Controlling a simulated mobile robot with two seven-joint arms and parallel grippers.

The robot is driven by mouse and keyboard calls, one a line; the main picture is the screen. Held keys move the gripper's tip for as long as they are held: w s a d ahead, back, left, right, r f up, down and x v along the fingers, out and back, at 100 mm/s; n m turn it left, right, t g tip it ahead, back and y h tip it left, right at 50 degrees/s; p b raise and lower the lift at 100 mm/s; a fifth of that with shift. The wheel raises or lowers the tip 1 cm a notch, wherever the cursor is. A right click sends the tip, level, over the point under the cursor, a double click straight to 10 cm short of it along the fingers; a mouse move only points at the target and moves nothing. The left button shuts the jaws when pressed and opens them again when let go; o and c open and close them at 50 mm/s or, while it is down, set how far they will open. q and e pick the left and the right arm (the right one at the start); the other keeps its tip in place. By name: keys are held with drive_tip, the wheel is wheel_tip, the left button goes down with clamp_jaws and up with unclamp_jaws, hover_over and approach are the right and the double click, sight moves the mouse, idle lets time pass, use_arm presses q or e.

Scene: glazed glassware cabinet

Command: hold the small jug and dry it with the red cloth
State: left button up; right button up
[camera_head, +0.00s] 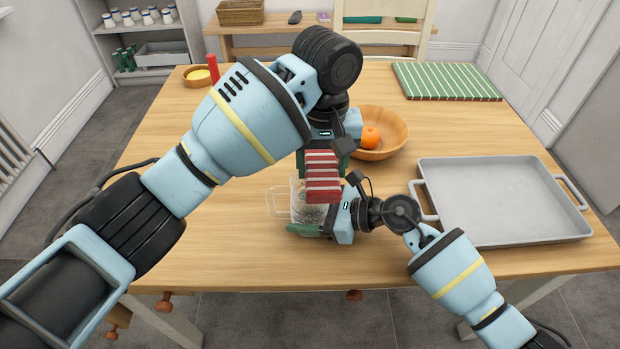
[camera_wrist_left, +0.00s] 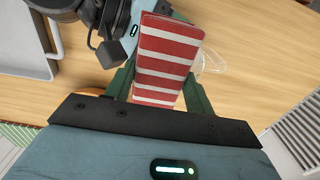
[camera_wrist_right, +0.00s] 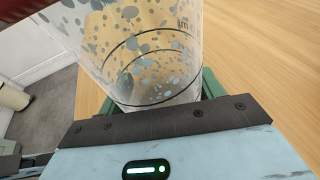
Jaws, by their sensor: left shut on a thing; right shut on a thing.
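The small jug (camera_head: 297,207) is clear glass with a handle on its left. In the right wrist view the jug (camera_wrist_right: 150,60) fills the upper middle and carries many grey spots. My right gripper (camera_head: 312,231) is shut on its lower part, near the table's front. The red cloth (camera_head: 322,178) has white stripes and is folded into a block. My left gripper (camera_head: 322,150) is shut on the cloth, which hangs at the jug's upper right. The cloth (camera_wrist_left: 166,65) also fills the middle of the left wrist view. I cannot tell whether cloth and jug touch.
A wooden bowl (camera_head: 395,143) with an orange fruit (camera_head: 370,137) stands behind the grippers. A grey tray (camera_head: 500,200) lies at right, a green striped mat (camera_head: 445,80) at back right. A small bowl (camera_head: 196,80) stands at back left. The table's left front is clear.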

use_arm(q)
drive_tip(key=shift+f, duration=0.15)
drive_tip(key=shift+a, duration=0.7)
drive_tip(key=shift+a, duration=0.1)
drive_tip(key=shift+a, duration=0.65)
drive_tip(key=shift+a, duration=0.15)
use_arm(e)
drive_tip(key=shift+f, duration=0.1)
use_arm(q)
drive_tip(key=shift+a, duration=0.55)
drive_tip(key=shift+d, duration=0.75)
